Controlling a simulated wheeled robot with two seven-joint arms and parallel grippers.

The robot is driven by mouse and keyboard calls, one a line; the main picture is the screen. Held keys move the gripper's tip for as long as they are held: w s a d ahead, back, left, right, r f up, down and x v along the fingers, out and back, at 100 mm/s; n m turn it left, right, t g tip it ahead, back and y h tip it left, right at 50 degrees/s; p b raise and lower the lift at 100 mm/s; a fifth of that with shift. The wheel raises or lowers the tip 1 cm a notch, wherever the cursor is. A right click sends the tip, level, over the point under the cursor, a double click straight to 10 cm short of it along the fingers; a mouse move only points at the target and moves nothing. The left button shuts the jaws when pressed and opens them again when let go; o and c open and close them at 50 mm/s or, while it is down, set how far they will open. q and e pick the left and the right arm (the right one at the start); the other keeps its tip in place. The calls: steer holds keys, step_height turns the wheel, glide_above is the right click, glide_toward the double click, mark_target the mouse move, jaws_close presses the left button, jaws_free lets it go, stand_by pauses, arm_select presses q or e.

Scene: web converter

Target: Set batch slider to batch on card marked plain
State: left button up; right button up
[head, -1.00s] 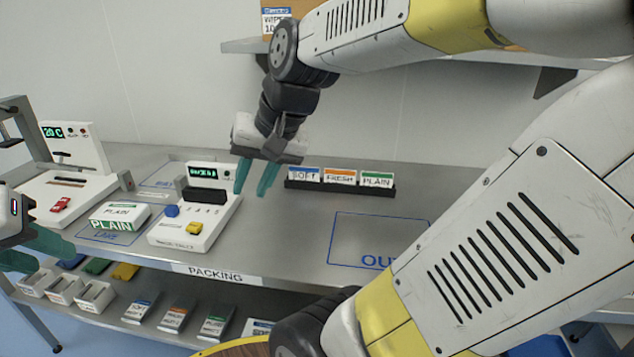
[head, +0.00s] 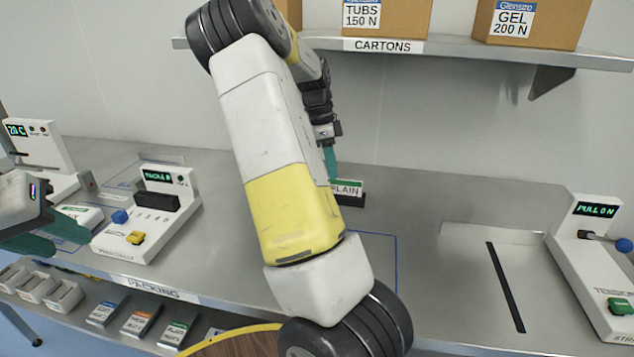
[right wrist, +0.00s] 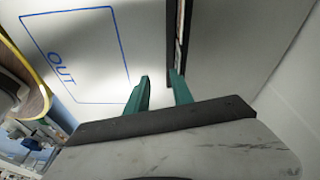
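The PLAIN card (head: 346,187), white with a green band, stands in a dark rack (head: 352,200) at the back of the table; my right arm hides the rest of the rack. My right gripper (head: 329,160) is just above and beside the card. In the right wrist view its green fingers (right wrist: 160,92) are apart and empty, near the rack's dark edge (right wrist: 176,40). A white console (head: 150,232) with a green display, blue knob (head: 120,216) and yellow button (head: 135,238) stands at left; its slider markings are too small to read. My left gripper (head: 52,236) is open at the left edge.
A console (head: 592,262) with a blue-knobbed lever stands at far right, near a dark slot (head: 505,287). Cartons (head: 382,18) stand on the shelf above. The blue-outlined OUT area (right wrist: 78,60) is bare. Bins and cards fill the lower shelf.

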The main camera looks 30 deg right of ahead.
mark_target(345, 183)
steer(key=shift+w+d+m+g+h, duration=0.5)
steer(key=shift+w+d+m+h, duration=0.5)
steer(key=shift+d+m, duration=0.15)
steer(key=shift+x, duration=3.75)
steer(key=shift+f, duration=0.2)
steer(key=shift+c, duration=0.5)
jaws_close()
